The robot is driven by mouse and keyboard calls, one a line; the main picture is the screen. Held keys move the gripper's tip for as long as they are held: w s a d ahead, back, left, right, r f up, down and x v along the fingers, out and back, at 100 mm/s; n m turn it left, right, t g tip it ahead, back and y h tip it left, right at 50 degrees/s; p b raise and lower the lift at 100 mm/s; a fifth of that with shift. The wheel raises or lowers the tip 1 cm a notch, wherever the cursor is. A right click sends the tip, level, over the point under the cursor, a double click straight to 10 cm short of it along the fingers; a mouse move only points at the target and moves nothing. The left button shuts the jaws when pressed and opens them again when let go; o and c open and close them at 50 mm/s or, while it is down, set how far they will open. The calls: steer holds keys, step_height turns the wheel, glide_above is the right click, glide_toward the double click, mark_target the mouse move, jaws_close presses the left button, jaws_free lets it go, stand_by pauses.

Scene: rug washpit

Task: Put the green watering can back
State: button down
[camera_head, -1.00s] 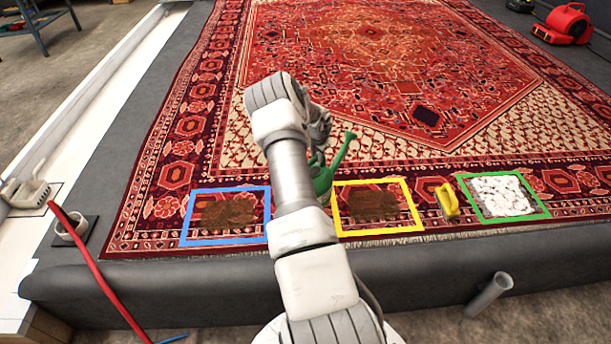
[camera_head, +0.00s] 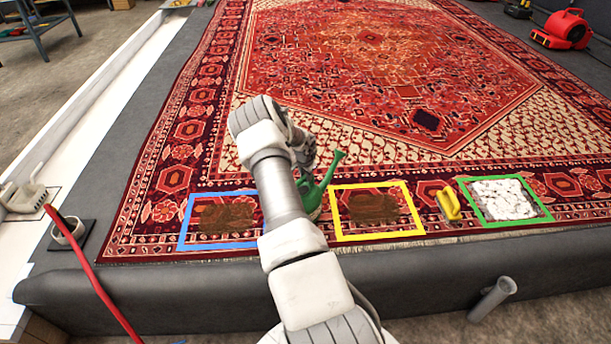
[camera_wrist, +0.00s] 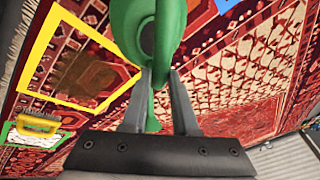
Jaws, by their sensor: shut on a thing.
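The green watering can (camera_head: 312,190) is partly hidden behind my arm in the head view, between the blue and yellow frames, with its spout pointing up and right. In the wrist view the green can (camera_wrist: 120,28) fills the top middle. My gripper (camera_wrist: 160,78) is shut on a green part of it, between the two grey fingers. The gripper itself is hidden behind my arm in the head view. I cannot tell whether the can touches the rug.
On the red rug (camera_head: 370,75) lie a blue frame (camera_head: 182,232) and a yellow frame (camera_head: 418,208), each around a brown stain, and a green frame (camera_head: 548,212) around white foam. A yellow brush (camera_head: 449,203) lies beside the green frame. A red hose (camera_head: 95,275) runs at left.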

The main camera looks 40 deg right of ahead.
steer(key=shift+w+d, duration=0.1)
steer(key=c, duration=1.1)
jaws_free()
steer(key=shift+f, duration=0.15)
steer(key=o, duration=0.4)
steer(key=shift+r, duration=0.2)
